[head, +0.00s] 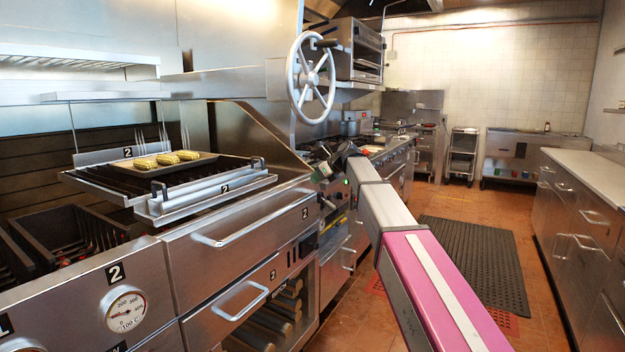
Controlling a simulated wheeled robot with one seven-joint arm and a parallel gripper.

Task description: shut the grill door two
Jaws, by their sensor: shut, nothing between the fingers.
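The grill's metal front carries a wide upper panel (240,245) with a long bar handle and a "2" label. Below it is a lower panel (255,288) with a shorter handle and its own "2" label. I cannot tell for certain which one is grill door two, or how far either stands open. My gripper (322,173) is at the end of my arm, above and beyond the right end of the upper panel. It is small and dark in this view. It is shut and empty, apart from both handles.
A raised grate (100,185) holds a tray (205,159) of corn. A spoked handwheel (310,78) stands above the grill's right side. Firewood (275,315) shows below the lower panel. A steel counter (580,175) lines the right. The aisle floor with a dark mat (475,260) is open.

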